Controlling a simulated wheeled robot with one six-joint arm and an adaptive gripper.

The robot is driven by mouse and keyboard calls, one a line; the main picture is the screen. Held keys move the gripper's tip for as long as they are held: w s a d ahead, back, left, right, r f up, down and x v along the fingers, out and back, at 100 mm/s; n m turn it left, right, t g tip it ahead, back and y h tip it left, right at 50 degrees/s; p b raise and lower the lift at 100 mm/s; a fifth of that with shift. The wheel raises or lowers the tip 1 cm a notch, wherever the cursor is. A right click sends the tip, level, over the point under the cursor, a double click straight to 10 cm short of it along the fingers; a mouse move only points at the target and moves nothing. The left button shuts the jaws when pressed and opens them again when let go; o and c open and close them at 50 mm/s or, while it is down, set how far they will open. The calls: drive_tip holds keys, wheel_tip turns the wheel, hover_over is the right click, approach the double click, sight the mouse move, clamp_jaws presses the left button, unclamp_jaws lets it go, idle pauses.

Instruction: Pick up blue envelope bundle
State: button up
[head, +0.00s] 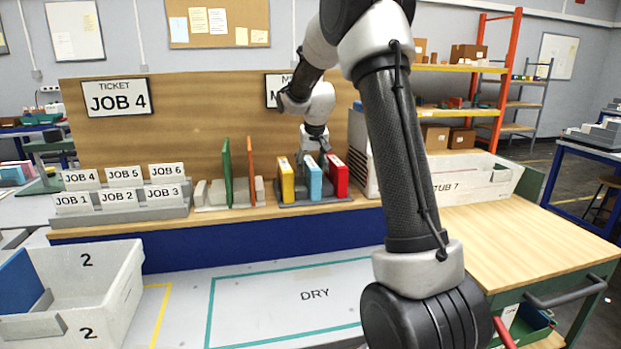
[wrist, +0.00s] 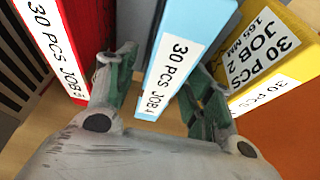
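The blue envelope bundle (head: 314,181) stands upright in a grey rack, between a yellow bundle (head: 286,180) and a red bundle (head: 336,176). In the wrist view the blue bundle (wrist: 172,65) lies between the two green finger pads of my gripper (wrist: 163,82), its white label facing the camera. The fingers are spread, one in the gap toward the red bundle (wrist: 62,45) and one toward the yellow bundle (wrist: 268,60). A small gap shows on the left side; contact on the right cannot be told. In the head view my gripper (head: 316,142) is just above the bundles.
The grey rack (head: 315,204) sits on a wooden ledge against a wooden back panel. A rack with green and orange boards (head: 227,172) stands to the left, and a white tub (head: 475,177) to the right. The DRY area (head: 290,300) in front is clear.

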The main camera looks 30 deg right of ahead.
clamp_jaws()
